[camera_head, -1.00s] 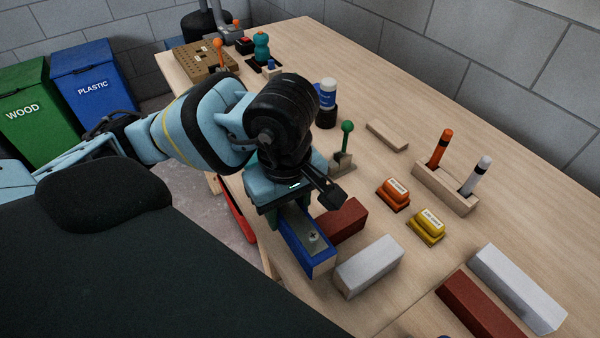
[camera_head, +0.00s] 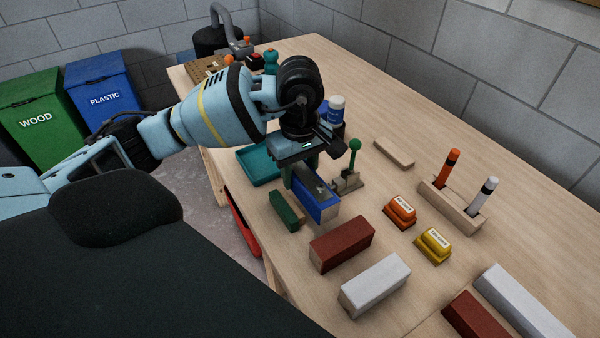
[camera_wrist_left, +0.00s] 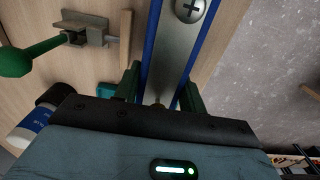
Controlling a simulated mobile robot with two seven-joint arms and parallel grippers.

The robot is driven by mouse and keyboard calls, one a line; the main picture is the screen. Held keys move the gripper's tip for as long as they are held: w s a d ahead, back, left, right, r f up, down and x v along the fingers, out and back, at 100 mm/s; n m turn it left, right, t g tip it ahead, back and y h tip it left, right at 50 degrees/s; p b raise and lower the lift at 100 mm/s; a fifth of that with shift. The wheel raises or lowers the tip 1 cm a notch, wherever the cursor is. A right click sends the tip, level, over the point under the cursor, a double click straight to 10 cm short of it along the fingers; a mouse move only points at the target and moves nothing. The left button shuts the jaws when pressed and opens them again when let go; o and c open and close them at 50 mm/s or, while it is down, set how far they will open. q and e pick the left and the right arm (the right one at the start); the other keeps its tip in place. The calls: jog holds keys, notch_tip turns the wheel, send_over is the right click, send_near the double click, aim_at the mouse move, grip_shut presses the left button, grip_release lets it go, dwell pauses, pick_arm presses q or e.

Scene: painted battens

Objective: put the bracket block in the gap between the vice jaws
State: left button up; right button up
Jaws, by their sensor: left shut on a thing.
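The bracket block (camera_head: 316,202) is a blue block with a grey metal plate and a screw on top. My left gripper (camera_head: 303,178) is shut on its far end. In the left wrist view the bracket block (camera_wrist_left: 172,42) runs between the green fingers of my left gripper (camera_wrist_left: 160,92). I cannot tell how far it is above the table. A small grey fixture with a green ball-ended lever (camera_head: 354,160) stands just right of the block; I cannot tell if it is the vice. It also shows in the left wrist view (camera_wrist_left: 22,60). My right gripper is out of view.
A green batten (camera_head: 286,210) lies left of the block, a red one (camera_head: 342,244) and a white one (camera_head: 374,285) nearer. A teal tray (camera_head: 256,168) lies behind. Orange (camera_head: 400,212) and yellow (camera_head: 433,245) blocks and a marker holder (camera_head: 450,205) are right.

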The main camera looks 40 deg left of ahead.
aim_at(301, 175)
pick_arm(q)
jog(key=shift+w+a+f, duration=0.1)
jog(key=shift+w+a, duration=0.45)
jog(key=shift+w, duration=0.35)
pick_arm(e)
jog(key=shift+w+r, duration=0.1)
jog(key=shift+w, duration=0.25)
pick_arm(q)
jog(key=shift+w+a, duration=0.25)
jog(key=shift+w, duration=0.05)
notch_tip(301, 175, down, 3)
jog(key=shift+f, duration=0.7)
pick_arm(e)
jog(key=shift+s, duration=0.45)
pick_arm(q)
jog(key=shift+f, duration=0.2)
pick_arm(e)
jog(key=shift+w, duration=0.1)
